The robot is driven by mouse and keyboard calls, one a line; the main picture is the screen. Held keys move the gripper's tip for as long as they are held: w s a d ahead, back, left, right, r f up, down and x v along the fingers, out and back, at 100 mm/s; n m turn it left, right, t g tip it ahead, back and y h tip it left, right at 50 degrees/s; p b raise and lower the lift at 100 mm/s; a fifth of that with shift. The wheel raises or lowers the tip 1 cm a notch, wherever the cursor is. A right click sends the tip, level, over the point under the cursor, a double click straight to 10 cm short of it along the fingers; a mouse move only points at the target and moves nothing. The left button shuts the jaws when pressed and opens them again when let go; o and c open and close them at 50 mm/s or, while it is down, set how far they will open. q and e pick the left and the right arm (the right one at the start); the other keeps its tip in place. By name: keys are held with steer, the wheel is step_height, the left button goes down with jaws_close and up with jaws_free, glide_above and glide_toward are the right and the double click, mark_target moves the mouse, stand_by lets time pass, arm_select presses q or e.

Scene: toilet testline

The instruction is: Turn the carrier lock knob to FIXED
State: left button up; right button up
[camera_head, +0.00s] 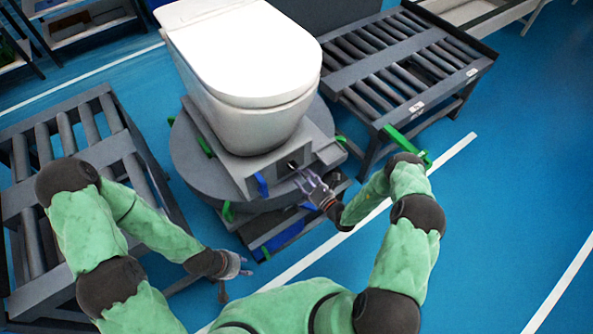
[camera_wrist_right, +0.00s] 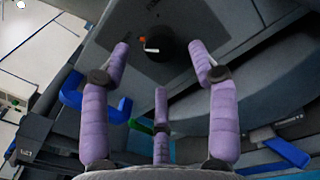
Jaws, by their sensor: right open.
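The carrier lock knob (camera_wrist_right: 174,46) is a dark round knob on the grey carrier face in the right wrist view. A small orange mark and a white mark sit beside it. In the head view the knob (camera_head: 293,165) is a small dark spot on the front of the carrier (camera_head: 262,172) under the white toilet. My right gripper (camera_wrist_right: 160,62) is open, its purple fingers spread around the knob's direction with no visible contact; it also shows in the head view (camera_head: 312,184). My left gripper (camera_head: 232,265) hangs low at the left, away from the carrier; its fingers are too small to judge.
The white toilet (camera_head: 245,60) stands on the carrier, over a round grey turntable (camera_head: 190,160). Roller conveyors stand at the right (camera_head: 400,65) and left (camera_head: 65,150). Blue and green brackets stick out near the carrier front, including a blue one (camera_wrist_right: 110,108) near my right fingers.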

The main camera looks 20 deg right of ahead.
mark_target(295, 167)
steer(key=shift+b+x, duration=0.45)
steer(key=shift+x, duration=1.8)
steer(key=shift+r, duration=0.1)
steer(key=c, duration=1.1)
